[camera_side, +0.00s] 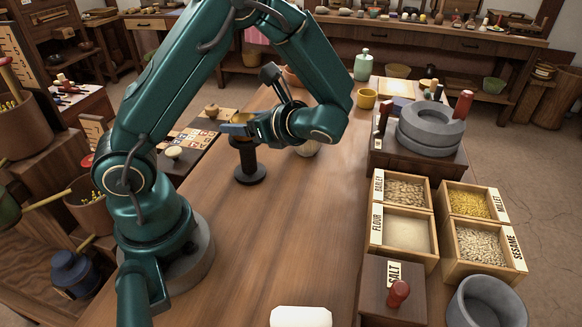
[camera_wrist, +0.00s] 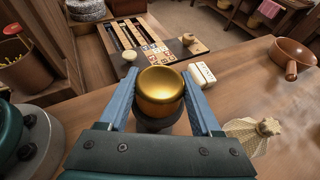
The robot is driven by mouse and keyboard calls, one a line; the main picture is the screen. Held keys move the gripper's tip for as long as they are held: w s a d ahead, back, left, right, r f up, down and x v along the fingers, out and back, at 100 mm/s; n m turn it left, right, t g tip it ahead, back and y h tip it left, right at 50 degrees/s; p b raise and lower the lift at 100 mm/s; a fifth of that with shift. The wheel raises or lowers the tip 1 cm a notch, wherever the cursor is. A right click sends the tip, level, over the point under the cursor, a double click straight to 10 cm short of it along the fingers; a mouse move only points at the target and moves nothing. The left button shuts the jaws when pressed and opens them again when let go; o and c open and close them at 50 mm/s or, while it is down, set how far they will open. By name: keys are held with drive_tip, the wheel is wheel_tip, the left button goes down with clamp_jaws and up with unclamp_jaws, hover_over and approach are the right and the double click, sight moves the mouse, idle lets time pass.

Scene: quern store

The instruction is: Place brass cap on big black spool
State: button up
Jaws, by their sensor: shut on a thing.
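The brass cap (camera_wrist: 160,83) is a round, shiny gold piece between the two blue fingers of my gripper (camera_wrist: 160,100) in the wrist view. In the side view my gripper (camera_side: 238,130) is at the top of the big black spool (camera_side: 249,163), which stands upright on the wooden table. A small part of the cap (camera_side: 240,118) shows there above the fingers. In the wrist view the spool's dark rim (camera_wrist: 155,124) shows just under the cap. Whether the cap touches the spool is hard to tell.
A game board (camera_side: 195,138) with small pieces lies to the left of the spool. A cloth sack (camera_wrist: 255,132) and a brown pan (camera_wrist: 291,55) are on the table. Grain boxes (camera_side: 400,233) and a stone quern (camera_side: 430,128) stand at right. The table's front middle is mostly clear.

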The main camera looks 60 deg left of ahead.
drive_tip(key=shift+f, duration=0.15)
drive_tip(key=o, duration=1.4)
drive_tip(key=shift+c, duration=0.2)
drive_tip(key=r+v, duration=0.1)
drive_tip(key=v, duration=1.1)
drive_tip(key=s+d+n+t+h, duration=0.6)
drive_tip(key=n+t+h, duration=0.3)
drive_tip(key=n+h, duration=0.4)
drive_tip(key=shift+s+r+n, duration=0.2)
drive_tip(key=shift+s+n, duration=0.4)
drive_tip(key=shift+n, duration=0.4)
